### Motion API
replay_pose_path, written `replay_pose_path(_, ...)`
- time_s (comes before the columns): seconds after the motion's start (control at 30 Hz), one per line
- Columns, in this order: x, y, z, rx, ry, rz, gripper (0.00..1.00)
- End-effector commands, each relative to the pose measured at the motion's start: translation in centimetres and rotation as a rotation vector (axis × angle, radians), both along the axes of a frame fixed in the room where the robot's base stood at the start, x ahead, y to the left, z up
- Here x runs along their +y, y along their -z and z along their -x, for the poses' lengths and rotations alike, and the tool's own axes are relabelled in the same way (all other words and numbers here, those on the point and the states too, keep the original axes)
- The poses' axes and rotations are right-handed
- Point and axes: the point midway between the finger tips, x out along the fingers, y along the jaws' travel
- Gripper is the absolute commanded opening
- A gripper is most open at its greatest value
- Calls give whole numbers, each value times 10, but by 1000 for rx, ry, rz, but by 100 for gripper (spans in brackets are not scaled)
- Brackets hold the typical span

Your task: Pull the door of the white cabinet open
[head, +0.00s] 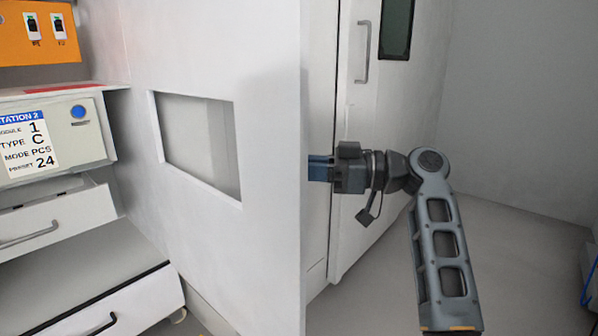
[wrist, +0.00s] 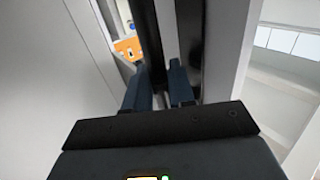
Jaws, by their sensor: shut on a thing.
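In the head view my gripper (head: 318,168) reaches left, and its blue fingertips pass behind the edge of a large white panel (head: 270,120) with a rectangular cut-out. What it grips is hidden there. In the wrist view my gripper (wrist: 158,90) has its two fingers on either side of a dark upright bar (wrist: 152,45), which looks like the white cabinet's door handle. Pale door or frame surfaces stand close on both sides. I cannot tell how far the door stands open.
Behind my arm is a tall white front with a grey handle (head: 363,52) and a dark window (head: 397,28). At left are a labelled station box (head: 62,135) and pulled-out drawers (head: 60,222).

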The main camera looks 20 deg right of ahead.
Motion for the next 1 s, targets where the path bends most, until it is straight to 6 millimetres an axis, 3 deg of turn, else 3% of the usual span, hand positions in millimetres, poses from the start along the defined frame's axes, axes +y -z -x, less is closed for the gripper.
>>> replay_pose_path(0.23, 2, 2, 0, 4, -3, 4, 0)
replay_pose_path(0.27, 2, 2, 0, 4, -3, 4, 26)
replay_pose_path(0.43, 2, 1, 0, 2, -2, 2, 41)
replay_pose_path(0.73, -3, 1, 2, 2, 1, 1, 41)
replay_pose_path(1.0, -39, 0, 19, 3, 3, 1, 41)
